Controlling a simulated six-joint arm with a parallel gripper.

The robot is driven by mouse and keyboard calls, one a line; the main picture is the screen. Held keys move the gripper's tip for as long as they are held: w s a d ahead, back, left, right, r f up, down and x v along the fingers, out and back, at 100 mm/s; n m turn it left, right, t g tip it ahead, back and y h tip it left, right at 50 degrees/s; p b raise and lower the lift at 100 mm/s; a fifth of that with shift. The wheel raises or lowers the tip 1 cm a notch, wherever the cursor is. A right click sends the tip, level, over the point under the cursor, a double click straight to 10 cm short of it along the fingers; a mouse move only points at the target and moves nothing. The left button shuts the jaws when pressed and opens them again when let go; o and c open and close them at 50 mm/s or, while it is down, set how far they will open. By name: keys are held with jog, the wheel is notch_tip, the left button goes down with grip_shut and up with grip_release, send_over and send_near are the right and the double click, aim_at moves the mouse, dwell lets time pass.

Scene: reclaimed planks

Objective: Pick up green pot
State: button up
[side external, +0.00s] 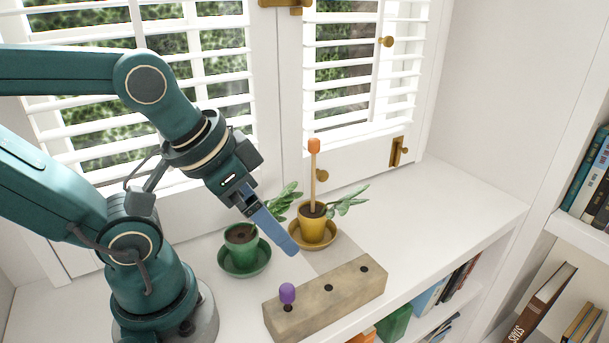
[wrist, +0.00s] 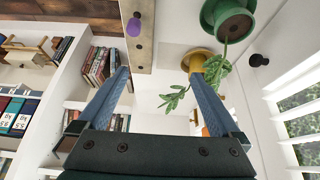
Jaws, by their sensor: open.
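The green pot (side external: 238,235) holds dark soil and stands upright in a green saucer (side external: 258,266) on the white shelf, left of my gripper in the side view. In the wrist view the green pot (wrist: 236,22) is at the upper right, outside the span between my fingers. My gripper (side external: 289,247) points down to the right, between the green pot and the wooden block. Its fingers overlap in the side view. In the wrist view my gripper (wrist: 158,76) is open and empty, its two blue fingers wide apart.
A yellow pot (side external: 316,228) with an orange-tipped stick (side external: 313,172) stands in a brown saucer just behind my gripper. A wooden block (side external: 345,299) with holes and a purple peg (side external: 287,293) lies in front. Shuttered windows rise behind. The shelf's right part is clear.

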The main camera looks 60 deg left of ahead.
dwell(0.3)
jog(key=g, duration=0.7)
send_over(242, 236)
jog(key=f, duration=0.7)
jog(key=shift+w+d, duration=0.3)
jog(key=shift+d, duration=0.1)
jog(key=shift+s+a+f, duration=0.15)
jog(key=shift+s+f, duration=0.05)
jog(key=shift+f, duration=0.2)
jog(key=shift+s+f, duration=0.2)
jog(key=shift+f, duration=2)
grip_shut()
